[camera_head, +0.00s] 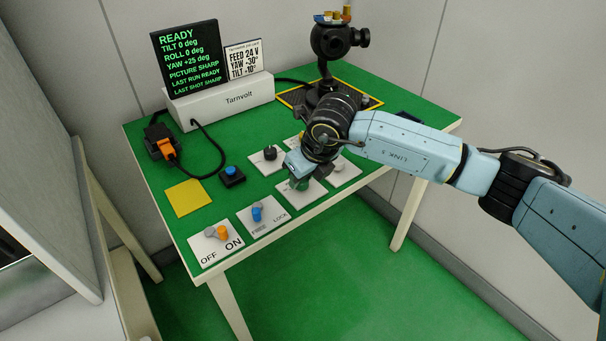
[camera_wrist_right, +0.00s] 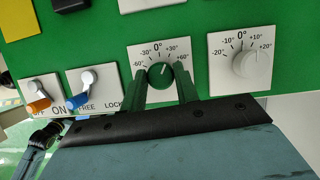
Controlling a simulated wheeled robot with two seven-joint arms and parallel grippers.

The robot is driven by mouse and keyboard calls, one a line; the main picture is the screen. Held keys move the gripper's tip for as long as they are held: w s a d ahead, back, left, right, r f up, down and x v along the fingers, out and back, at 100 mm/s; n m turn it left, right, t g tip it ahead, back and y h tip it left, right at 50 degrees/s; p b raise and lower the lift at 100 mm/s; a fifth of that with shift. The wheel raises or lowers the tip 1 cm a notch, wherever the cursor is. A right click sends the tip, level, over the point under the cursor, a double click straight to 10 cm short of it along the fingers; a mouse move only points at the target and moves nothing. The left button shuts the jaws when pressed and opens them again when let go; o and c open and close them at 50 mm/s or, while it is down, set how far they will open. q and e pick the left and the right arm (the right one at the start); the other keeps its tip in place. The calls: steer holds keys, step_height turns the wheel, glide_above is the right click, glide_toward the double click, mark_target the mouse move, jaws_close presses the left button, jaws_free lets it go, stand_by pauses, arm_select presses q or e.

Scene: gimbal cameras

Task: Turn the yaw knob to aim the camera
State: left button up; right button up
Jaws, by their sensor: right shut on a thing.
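The green knob (camera_wrist_right: 160,76) stands on a white plate with a scale from -60° to +60° in the right wrist view. Its white mark points up and slightly right of 0°. My right gripper (camera_wrist_right: 162,90) is shut on this knob, one finger on each side. In the head view the gripper (camera_head: 298,182) hides most of the knob. The screen (camera_head: 187,58) reads YAW +25 deg, TILT 0, ROLL 0, PICTURE SHARP. The card (camera_head: 243,60) reads FEED 24 V, YAW -30°, TILT +10°. The camera on its gimbal (camera_head: 331,40) stands at the back. My left gripper is not in view.
A white knob (camera_wrist_right: 245,62) with a ±20° scale is close on the right. A blue-tipped FREE/LOCK lever (camera_wrist_right: 80,101) and an orange-tipped OFF/ON switch (camera_wrist_right: 40,104) are on the left. A blue button (camera_head: 231,173) and yellow pad (camera_head: 187,197) lie farther left.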

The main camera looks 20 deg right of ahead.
steer(key=o, duration=1)
steer(key=shift+c, duration=0.2)
steer(key=shift+r, duration=0.25)
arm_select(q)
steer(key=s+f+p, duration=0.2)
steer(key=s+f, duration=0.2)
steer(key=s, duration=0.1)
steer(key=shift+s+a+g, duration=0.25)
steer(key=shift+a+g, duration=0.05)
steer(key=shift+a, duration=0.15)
arm_select(e)
steer(key=v, duration=1.3)
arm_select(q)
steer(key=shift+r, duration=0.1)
arm_select(e)
steer(key=shift+s+f, duration=0.15)
